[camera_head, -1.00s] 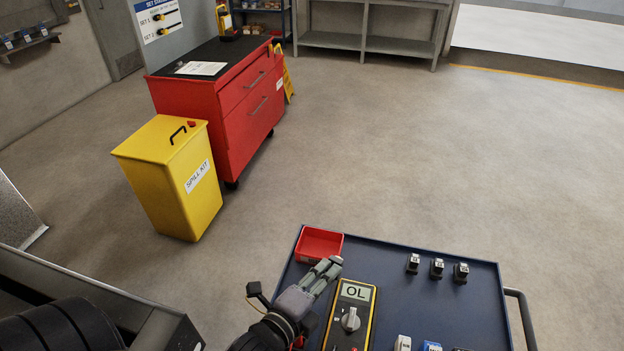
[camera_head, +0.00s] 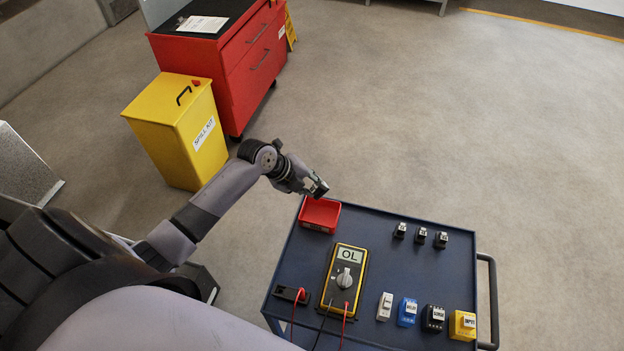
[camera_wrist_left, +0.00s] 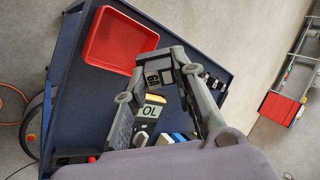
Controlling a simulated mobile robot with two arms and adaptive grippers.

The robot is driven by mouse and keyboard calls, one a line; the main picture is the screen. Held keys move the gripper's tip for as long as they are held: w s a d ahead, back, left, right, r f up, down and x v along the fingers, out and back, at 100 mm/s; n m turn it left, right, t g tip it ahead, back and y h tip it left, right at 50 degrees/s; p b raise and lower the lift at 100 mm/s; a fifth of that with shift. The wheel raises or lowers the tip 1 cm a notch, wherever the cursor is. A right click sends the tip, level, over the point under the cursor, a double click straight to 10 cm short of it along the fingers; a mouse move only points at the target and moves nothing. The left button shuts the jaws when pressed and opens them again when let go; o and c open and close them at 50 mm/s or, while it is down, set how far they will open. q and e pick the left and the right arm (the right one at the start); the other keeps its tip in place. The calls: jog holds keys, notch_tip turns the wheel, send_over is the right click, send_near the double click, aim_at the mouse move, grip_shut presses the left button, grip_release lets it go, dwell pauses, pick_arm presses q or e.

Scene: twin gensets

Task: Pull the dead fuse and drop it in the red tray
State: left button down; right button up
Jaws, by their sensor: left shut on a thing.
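My left gripper (camera_head: 318,188) is above the far edge of the red tray (camera_head: 321,214), at the cart's back left corner. In the left wrist view my left gripper (camera_wrist_left: 170,72) is shut on a small dark fuse with a pale marked face (camera_wrist_left: 157,75). The red tray (camera_wrist_left: 97,58) shows beside it there and looks empty. The fuse is held off the cart top, clear of the tray in that view. My right gripper is not in view.
The blue cart (camera_head: 400,270) carries a multimeter reading OL (camera_head: 345,278), several small blocks along its front (camera_head: 407,311), and three small fuse-like pieces (camera_head: 421,235). A yellow spill kit bin (camera_head: 180,130) and red cabinet (camera_head: 225,70) stand on the floor beyond.

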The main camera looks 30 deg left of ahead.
pick_arm(q)
notch_tip(320, 180, down, 7)
jog(key=b, duration=0.3)
dwell(0.4)
jog(key=c, duration=1.2)
grip_release()
jog(key=shift+c, duration=0.2)
jog(key=v, duration=1.2)
jog(key=shift+s, duration=0.1)
